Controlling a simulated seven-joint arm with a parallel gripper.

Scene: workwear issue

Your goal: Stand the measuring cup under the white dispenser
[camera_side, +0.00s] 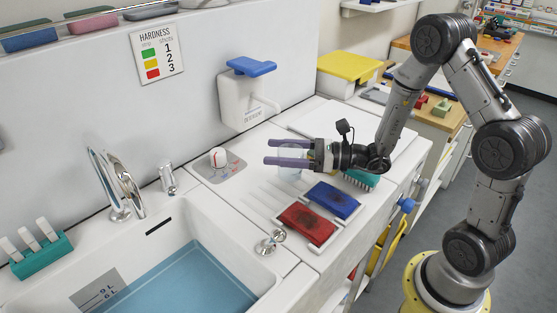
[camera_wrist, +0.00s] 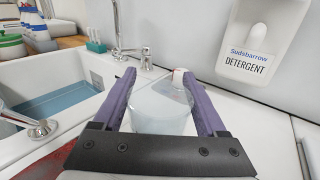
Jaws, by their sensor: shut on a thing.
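The clear measuring cup (camera_side: 291,158) is between the purple fingers of my gripper (camera_side: 268,152), which is shut on it and lies level over the white counter. In the wrist view the cup (camera_wrist: 160,108) sits upright between the fingers (camera_wrist: 160,78). I cannot tell whether its base touches the counter. The white dispenser (camera_side: 236,102), with a blue lever (camera_side: 252,67) on top, is on the wall, beyond the cup and up to its left. In the wrist view the dispenser (camera_wrist: 263,35) reads "DETERGENT" and is up to the right; the cup is not under it.
A white-topped knob (camera_side: 218,157) on a grey plate stands left of my fingertips. Red (camera_side: 307,223) and blue (camera_side: 332,200) pads lie in a tray in front. A teal brush (camera_side: 361,180) is below my wrist. The water-filled sink (camera_side: 185,285) is at left. Counter below the dispenser is clear.

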